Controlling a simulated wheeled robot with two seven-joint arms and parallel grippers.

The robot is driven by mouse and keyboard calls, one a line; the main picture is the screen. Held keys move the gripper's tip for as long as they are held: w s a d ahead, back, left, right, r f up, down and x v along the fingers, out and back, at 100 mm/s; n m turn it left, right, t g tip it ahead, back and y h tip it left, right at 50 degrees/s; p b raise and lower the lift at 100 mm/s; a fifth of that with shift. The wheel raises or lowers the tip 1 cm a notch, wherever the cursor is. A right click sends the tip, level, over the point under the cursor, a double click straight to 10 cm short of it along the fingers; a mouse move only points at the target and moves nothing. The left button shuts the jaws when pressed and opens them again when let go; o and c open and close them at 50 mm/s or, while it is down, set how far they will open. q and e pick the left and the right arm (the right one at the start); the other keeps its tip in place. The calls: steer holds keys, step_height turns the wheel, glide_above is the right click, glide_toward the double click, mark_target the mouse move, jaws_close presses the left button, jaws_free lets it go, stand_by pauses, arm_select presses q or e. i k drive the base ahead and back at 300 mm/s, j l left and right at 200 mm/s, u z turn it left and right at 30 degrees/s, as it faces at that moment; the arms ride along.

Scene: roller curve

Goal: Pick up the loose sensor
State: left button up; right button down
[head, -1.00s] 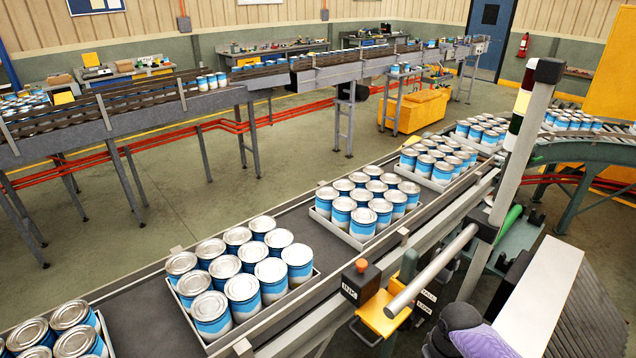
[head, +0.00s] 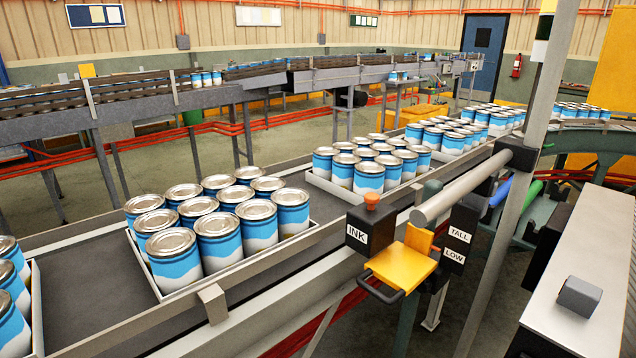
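A small dark grey block (head: 580,297) lies on the pale top of a long cabinet (head: 560,315) at the lower right. It may be the loose sensor; no label or cable shows on it. A black box marked INK (head: 370,230) with an orange knob sits at the conveyor's near rail, beside a yellow bracket (head: 402,266). Black boxes labelled TALL (head: 459,235) and LOW (head: 454,256) are fixed just right of it. Neither of my grippers is in view.
A conveyor (head: 95,278) carries trays of blue and white cans behind the rail. The cabinet top around the grey block is clear.

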mark_target(579, 296)
steer(key=z, duration=1.5)
steer(key=i+j+z, duration=0.1)
steer(key=j, duration=0.3)
steer(key=i+j, duration=0.2)
steer(key=j, duration=0.2)
steer(key=l+z, duration=0.05)
